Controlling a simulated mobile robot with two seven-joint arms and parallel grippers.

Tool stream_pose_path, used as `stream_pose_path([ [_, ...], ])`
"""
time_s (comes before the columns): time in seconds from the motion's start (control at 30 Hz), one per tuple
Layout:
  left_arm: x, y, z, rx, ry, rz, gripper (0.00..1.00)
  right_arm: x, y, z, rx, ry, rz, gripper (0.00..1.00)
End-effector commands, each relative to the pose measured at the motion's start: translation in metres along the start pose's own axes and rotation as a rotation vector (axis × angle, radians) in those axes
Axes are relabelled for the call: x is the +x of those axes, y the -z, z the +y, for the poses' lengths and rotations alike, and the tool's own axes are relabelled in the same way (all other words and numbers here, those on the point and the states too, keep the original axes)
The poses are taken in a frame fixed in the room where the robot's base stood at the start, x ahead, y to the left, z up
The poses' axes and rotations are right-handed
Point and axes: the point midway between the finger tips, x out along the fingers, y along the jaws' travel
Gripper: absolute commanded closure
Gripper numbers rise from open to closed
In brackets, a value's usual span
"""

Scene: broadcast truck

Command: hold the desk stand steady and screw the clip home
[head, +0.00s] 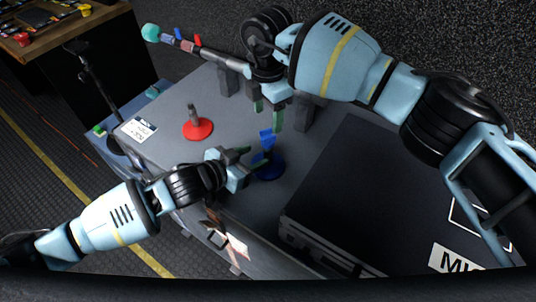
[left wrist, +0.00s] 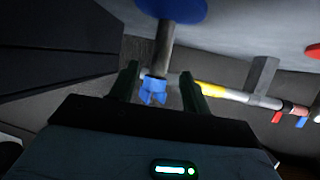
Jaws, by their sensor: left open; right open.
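The blue desk stand (head: 272,172) is upright near the front of the grey desktop, with a round base and a short post. The blue clip (head: 267,137) sits at the top of the post; whether it is fully seated cannot be told. In the left wrist view, the stand's base (left wrist: 175,8) is at the top and the clip (left wrist: 153,90) shows at the post's other end. My left gripper (head: 254,158) is open, its fingers either side of the post. My right gripper (head: 268,113) is open and empty just above and behind the clip.
A red stand (head: 198,130) is to the left on the desktop. A rod with coloured clips (head: 187,46) rests on grey supports (head: 228,80) at the back. A large dark case (head: 370,200) fills the right. A label card (head: 138,129) lies at the left edge.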

Motion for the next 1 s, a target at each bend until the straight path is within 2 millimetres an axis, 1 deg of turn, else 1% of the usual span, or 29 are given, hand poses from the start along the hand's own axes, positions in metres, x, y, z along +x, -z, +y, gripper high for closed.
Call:
stream_pose_path([
  [0.1,0.017,0.001,0.001,0.001,0.000,0.001,0.52,0.000,0.000,0.000,0.000,0.000,0.000,0.40],
  [0.3,0.044,0.001,0.001,0.002,0.000,0.001,0.52,0.000,0.000,0.000,0.000,0.000,0.000,0.40],
  [0.5,0.060,0.001,0.001,0.000,0.000,0.001,0.52,0.000,0.000,0.000,0.000,0.000,0.000,0.40],
  [0.7,0.066,0.000,0.000,0.001,-0.001,0.000,0.52,0.000,0.000,0.000,0.000,0.000,0.000,0.40],
  [0.93,0.066,0.000,0.000,0.001,-0.001,0.000,0.52,0.000,0.000,0.000,0.000,0.000,0.000,0.40],
  [0.97,0.066,0.000,0.000,0.001,-0.001,0.000,0.55,0.000,0.000,0.000,0.000,0.000,0.000,0.40],
  [1.0,0.066,0.000,0.000,0.001,0.000,0.000,0.60,0.000,0.000,0.000,0.000,0.000,0.000,0.40],
])
